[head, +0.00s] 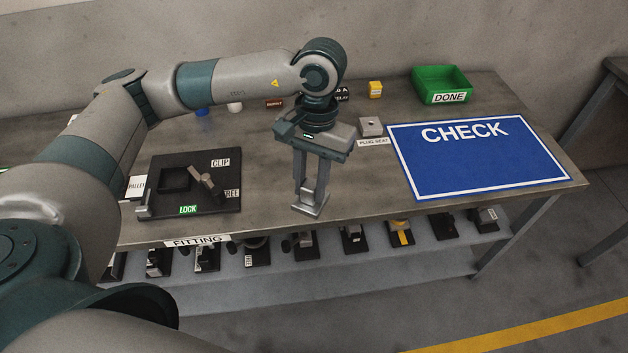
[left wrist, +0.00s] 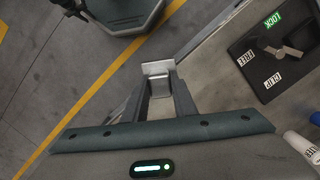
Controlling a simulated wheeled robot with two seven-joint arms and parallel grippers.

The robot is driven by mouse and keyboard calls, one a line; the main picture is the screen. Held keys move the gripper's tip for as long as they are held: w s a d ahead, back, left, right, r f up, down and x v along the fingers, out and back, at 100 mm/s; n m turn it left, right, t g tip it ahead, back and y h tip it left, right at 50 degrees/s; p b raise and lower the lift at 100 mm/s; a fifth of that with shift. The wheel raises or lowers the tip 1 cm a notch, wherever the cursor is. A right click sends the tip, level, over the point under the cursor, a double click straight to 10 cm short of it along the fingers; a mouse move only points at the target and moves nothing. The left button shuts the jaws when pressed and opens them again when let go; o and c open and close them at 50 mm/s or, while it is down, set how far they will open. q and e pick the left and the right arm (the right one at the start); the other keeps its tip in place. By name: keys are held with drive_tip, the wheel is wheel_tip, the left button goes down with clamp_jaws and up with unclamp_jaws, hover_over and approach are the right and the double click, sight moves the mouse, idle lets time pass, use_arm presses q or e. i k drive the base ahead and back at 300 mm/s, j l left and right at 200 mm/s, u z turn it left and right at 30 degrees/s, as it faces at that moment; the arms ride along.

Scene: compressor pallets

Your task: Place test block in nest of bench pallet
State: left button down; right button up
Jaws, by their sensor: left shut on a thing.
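My left gripper (head: 310,203) points down over the front part of the bench, right of the bench pallet. It is shut on the grey metal test block (head: 308,208), which also shows between the fingers in the left wrist view (left wrist: 158,70). The bench pallet (head: 222,203) is a black plate on the bench with CLIP, FREE and LOCK labels. Its dark square nest (head: 174,179) looks empty, and a lever-like clip (head: 207,183) lies beside it. The pallet also shows at the right of the left wrist view (left wrist: 258,78). My right gripper is not in view.
A blue CHECK mat (head: 475,165) covers the bench's right side, with a green DONE bin (head: 441,84) behind it. A small plug seat block (head: 371,126) stands left of the mat. Several fitted black pallets stand on the lower shelf (head: 340,275). Bench between pallet and gripper is clear.

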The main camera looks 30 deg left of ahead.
sight(175, 182)
drive_tip(key=k+j+u, duration=0.2)
drive_tip(key=u, duration=1)
drive_tip(key=i, duration=0.5)
